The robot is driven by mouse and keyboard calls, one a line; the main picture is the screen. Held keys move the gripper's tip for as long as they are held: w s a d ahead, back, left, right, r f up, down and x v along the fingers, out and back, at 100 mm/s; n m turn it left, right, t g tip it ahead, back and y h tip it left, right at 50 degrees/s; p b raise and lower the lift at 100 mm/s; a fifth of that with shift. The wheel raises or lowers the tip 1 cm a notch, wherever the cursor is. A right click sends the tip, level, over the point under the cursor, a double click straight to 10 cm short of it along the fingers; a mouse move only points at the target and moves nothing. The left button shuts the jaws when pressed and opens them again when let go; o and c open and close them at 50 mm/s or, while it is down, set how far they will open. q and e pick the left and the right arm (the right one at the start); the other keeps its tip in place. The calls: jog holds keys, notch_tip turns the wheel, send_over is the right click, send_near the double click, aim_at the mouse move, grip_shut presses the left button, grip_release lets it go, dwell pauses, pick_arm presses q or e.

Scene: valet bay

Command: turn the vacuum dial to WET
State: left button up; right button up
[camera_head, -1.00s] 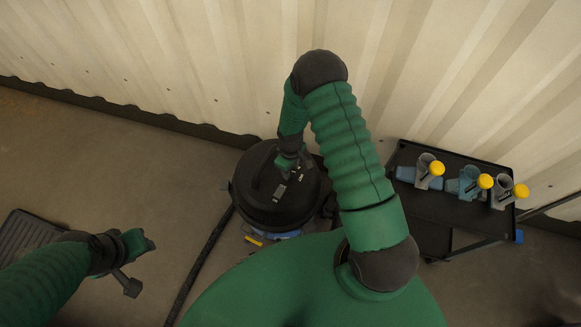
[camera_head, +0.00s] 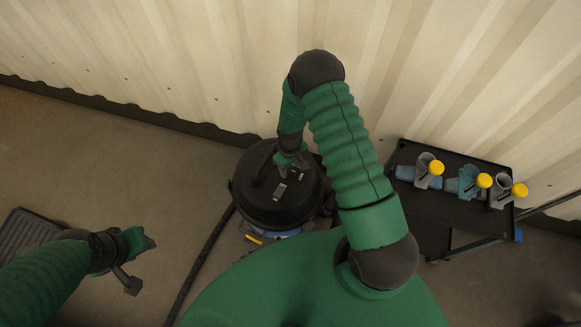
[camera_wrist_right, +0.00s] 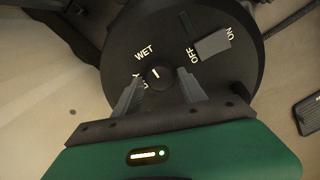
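The black round vacuum (camera_head: 262,208) stands on the floor by the wall. In the right wrist view, its lid (camera_wrist_right: 215,88) carries a small round black dial (camera_wrist_right: 157,76) with a short white mark. A WET label (camera_wrist_right: 144,52) is above the dial's left side. A second label at its lower left is partly hidden by a finger. My right gripper (camera_wrist_right: 160,84) is open, its fingers apart on either side of the dial; contact is not clear. In the head view the right gripper (camera_head: 282,180) is over the lid. My left gripper (camera_head: 142,262) is away at lower left; its opening is unclear.
An OFF/ON switch (camera_wrist_right: 212,45) sits right of the dial. A hose (camera_head: 200,262) lies on the floor left of the vacuum. A black cart (camera_head: 440,205) with several yellow-capped items stands at right. A dark mat (camera_head: 25,235) lies at left. Corrugated wall stands behind.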

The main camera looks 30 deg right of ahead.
aim_at(290, 169)
jog(key=shift+o, duration=0.7)
jog(key=shift+s, duration=0.1)
notch_tip(290, 169, up, 17)
jog(key=p, duration=0.3)
jog(key=shift+f, duration=0.15)
